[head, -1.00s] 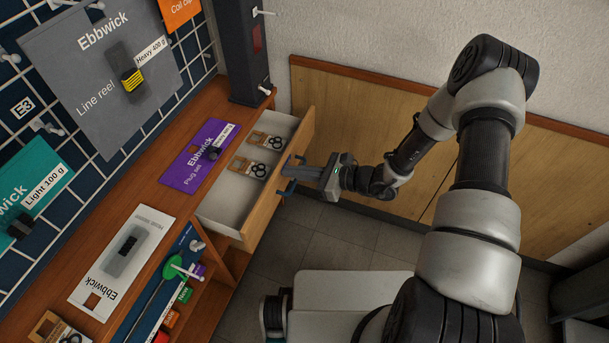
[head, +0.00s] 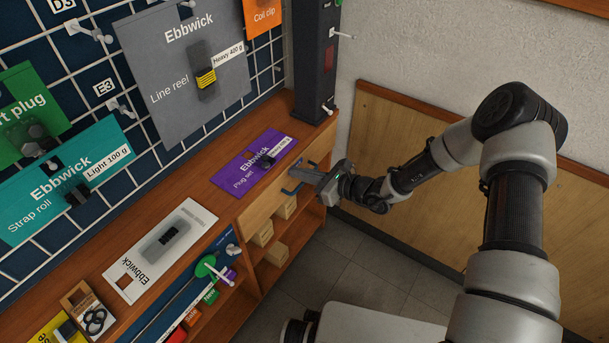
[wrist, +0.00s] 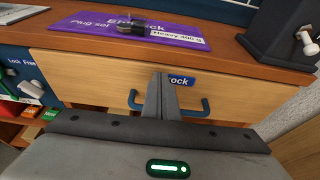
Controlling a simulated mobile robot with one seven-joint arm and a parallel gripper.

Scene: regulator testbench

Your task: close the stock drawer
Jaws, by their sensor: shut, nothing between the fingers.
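The stock drawer (head: 262,207) has a light wood front and a blue handle (head: 289,191). In the head view its front sits under the counter's edge, in line with the cabinet, and no drawer interior shows. The wrist view shows the drawer front (wrist: 85,75) close ahead, with a blue label ending in "ock" (wrist: 181,82). My gripper (head: 302,173) is shut and empty, with its fingertips (wrist: 165,78) at the drawer front by the handle. The fingers hide the handle's middle and part of the label. I cannot tell whether they touch the front.
The wooden counter (head: 222,212) holds a purple Plug set card (head: 240,175) and a white card (head: 190,220). Small boxes (head: 264,234) stand on shelves below the drawer. A dark post (head: 314,80) stands at the counter's far end. Open floor (head: 350,265) lies right of the cabinet.

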